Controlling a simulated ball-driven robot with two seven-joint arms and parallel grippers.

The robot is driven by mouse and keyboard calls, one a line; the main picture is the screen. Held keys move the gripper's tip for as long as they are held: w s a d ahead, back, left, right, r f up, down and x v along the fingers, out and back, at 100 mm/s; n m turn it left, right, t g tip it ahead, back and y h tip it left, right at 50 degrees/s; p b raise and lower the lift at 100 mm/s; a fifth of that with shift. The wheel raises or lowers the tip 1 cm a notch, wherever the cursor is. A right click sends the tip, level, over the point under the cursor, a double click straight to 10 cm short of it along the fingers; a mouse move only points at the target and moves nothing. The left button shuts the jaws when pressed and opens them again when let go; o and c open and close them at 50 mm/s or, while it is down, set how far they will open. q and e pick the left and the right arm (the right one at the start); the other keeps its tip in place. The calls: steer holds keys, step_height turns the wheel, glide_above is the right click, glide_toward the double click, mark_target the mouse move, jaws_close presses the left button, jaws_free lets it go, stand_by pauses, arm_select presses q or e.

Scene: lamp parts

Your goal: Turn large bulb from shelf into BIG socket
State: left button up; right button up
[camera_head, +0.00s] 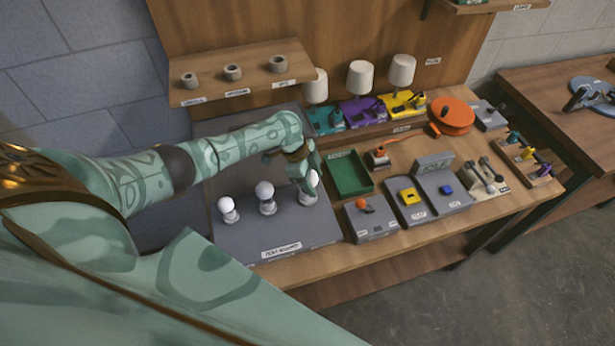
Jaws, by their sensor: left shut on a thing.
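My left gripper (308,176) reaches down over the right end of the grey test board (270,232). It is shut on a white bulb (315,181), partly hidden by the fingers. This bulb is upright over the rightmost socket (307,199). I cannot tell how deep it sits. Two other white bulbs stand upright on the board, one at the left (226,205) and one in the middle (265,192). The wall shelf (225,92) carries three grey ring holders, and no bulb shows in them. My right gripper is not in view.
Right of the board are a green tray (350,175), a grey box with an orange knob (370,220) and several small devices. Three shaded lamps on coloured bases stand behind, beside an orange disc (452,116). The board's front is clear.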

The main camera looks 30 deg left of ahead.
arm_select(q)
steer(key=shift+w+a+r, duration=0.3)
steer(key=shift+w+a, duration=0.05)
steer(key=shift+w, duration=0.05)
steer(key=shift+m+b, duration=0.3)
steer(key=shift+b, duration=0.1)
steer(key=o, duration=0.9)
steer(key=shift+r, duration=0.15)
steer(key=shift+r+p, duration=0.3)
steer(key=shift+r, duration=0.05)
steer(key=p+v, duration=0.2)
steer(key=v, duration=1.2)
steer(key=shift+s+r, duration=0.3)
steer(key=shift+s, duration=0.1)
steer(key=shift+a, duration=0.1)
